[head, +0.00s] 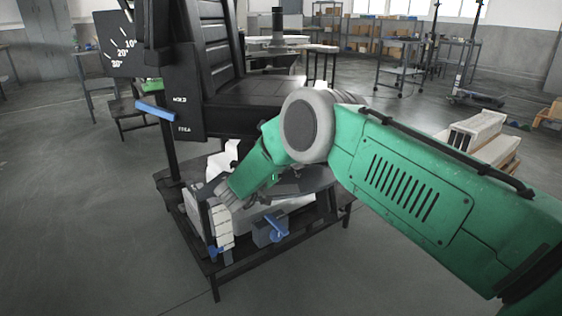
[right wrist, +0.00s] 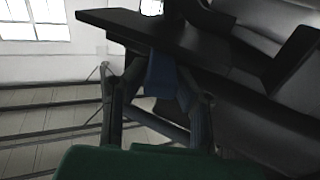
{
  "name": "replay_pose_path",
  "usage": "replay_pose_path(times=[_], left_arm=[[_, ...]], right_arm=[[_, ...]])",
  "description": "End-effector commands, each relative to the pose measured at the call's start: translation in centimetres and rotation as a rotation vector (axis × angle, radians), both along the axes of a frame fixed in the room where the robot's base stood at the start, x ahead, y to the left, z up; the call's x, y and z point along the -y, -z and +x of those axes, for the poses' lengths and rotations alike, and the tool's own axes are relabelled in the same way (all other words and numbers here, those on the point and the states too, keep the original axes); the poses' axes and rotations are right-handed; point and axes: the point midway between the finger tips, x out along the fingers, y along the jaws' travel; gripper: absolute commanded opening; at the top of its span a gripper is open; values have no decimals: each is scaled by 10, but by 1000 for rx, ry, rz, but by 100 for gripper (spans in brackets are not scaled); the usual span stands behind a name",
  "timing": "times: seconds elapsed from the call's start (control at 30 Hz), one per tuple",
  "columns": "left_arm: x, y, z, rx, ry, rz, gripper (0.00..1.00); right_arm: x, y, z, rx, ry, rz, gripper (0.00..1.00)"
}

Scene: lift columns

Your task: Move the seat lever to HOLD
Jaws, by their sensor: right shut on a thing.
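A blue lever (head: 155,110) sticks out on the left of a dark plate (head: 184,88) marked HOLD above and FREE below, beside the black seat (head: 258,91). The lever slopes up toward its left end, apart from my green right arm in the head view. In the right wrist view, my right gripper (right wrist: 160,88) is shut on a blue piece (right wrist: 161,72) under a dark slab. Whether this piece is the same lever, I cannot tell. In the head view my right arm reaches down and left below the seat, and its fingertips are hard to make out. My left gripper is out of view.
A dial (head: 122,45) marked 10, 20 and 30 degrees stands at upper left. A low dark frame (head: 213,270) under the seat carries blue-handled parts (head: 276,227). White blocks on a pallet (head: 500,152) stand at right. The floor at left is clear.

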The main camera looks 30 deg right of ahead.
Motion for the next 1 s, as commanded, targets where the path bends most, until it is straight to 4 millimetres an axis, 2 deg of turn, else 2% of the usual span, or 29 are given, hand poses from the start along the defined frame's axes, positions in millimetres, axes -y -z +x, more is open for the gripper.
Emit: replay_pose_path(times=[0.33, 0.37, 0.4, 0.77, 0.87, 1.0], left_arm=[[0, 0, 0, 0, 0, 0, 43], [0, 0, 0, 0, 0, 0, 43], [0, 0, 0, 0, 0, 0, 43], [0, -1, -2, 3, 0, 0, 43], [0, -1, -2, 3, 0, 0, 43], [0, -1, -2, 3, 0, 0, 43]], right_arm=[[-3, 1, 2, 0, -6, 3, 0], [-3, 1, 2, 0, -7, 3, 34], [-3, 0, 2, 0, -6, 3, 43], [-4, 0, 0, 0, -4, 1, 43], [-14, 0, -5, 0, -5, 1, 43], [-39, 0, -16, 0, -8, 0, 43]])
